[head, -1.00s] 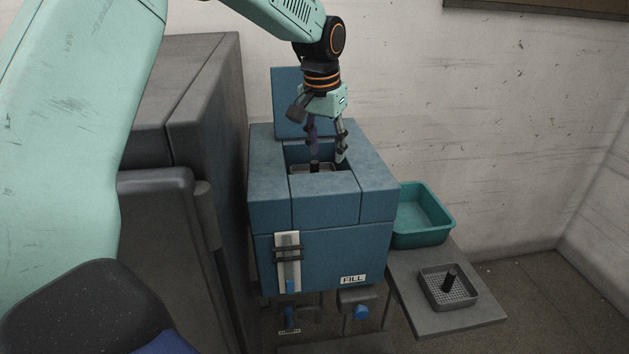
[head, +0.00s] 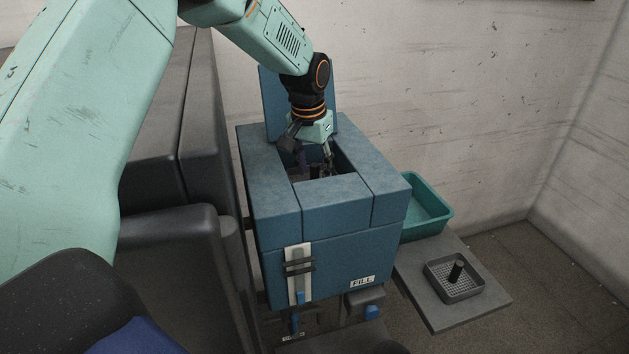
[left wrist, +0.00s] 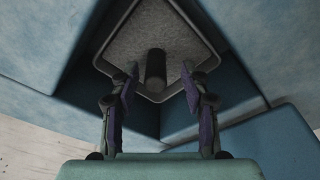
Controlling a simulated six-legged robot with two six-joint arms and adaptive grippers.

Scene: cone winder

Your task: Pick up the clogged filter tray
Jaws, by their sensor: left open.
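The clogged filter tray (left wrist: 172,38) sits inside the opening of the blue machine (head: 345,240). In the left wrist view it is a dark-rimmed tray filled with grey matter, with a dark upright post handle (left wrist: 155,68) in its middle. My left gripper (head: 318,165) reaches down into the opening. In the left wrist view its fingers (left wrist: 157,85) are spread on both sides of the handle, apart from it. The head view mostly hides the tray behind the gripper and the opening's walls. My right gripper is not in view.
The machine's raised lid (head: 270,100) stands behind the opening. To the right, a side shelf (head: 440,312) carries a second, perforated tray with a post (head: 453,280). A teal bin (head: 428,212) stands beside the machine. A dark grey cabinet (head: 150,120) stands close on the left.

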